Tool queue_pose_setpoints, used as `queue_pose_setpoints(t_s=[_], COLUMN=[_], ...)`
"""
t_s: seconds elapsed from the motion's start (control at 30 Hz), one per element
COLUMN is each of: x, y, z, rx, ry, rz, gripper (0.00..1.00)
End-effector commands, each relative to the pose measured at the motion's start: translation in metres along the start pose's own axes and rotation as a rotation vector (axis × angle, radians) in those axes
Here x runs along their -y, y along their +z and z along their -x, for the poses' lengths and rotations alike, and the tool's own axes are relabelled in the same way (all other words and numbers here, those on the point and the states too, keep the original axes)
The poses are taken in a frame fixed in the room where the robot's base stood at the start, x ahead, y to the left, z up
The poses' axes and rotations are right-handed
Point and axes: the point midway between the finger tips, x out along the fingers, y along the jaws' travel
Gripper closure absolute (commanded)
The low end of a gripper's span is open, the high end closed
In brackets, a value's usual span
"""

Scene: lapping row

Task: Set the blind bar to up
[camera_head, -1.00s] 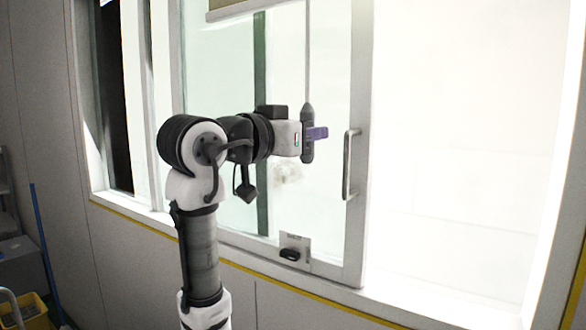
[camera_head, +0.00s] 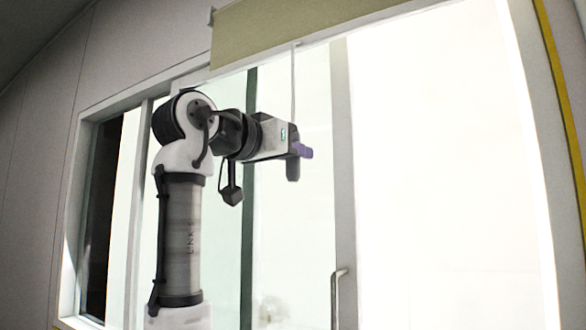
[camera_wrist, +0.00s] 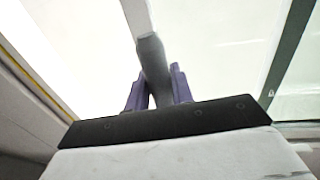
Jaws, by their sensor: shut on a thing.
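The blind (camera_head: 310,32) is a tan-olive panel across the top of the window in the head view, with its lower edge above my gripper. A thin cord runs down from it to a dark grey bar (camera_head: 293,172), which hangs upright. My gripper (camera_head: 302,150), with purple fingers, is shut on this bar in front of the glass. In the wrist view, the bar (camera_wrist: 151,55) stands between the two purple fingers (camera_wrist: 157,88). The gripper hides part of the bar in the head view.
A metal door handle (camera_head: 336,295) is on the pale upright frame (camera_head: 344,150), below and right of my gripper. A bright opening or pane lies to the right. Dark and white window uprights (camera_head: 247,230) stand behind my arm.

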Motion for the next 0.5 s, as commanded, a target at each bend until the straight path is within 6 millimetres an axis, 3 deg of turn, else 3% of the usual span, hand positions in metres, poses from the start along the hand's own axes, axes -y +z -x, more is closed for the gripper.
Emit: queue_pose_setpoints(t_s=[0.37,0.4,0.5], x=[-0.0004,-0.0004,-0.0003], y=[-0.0025,-0.0024,-0.0022], z=[0.0002,0.0002,0.0002], rx=[-0.003,-0.003,-0.003], ry=[0.001,0.001,0.001], rz=[-0.001,-0.001,-0.001], gripper=[1.00,0.74,0.61])
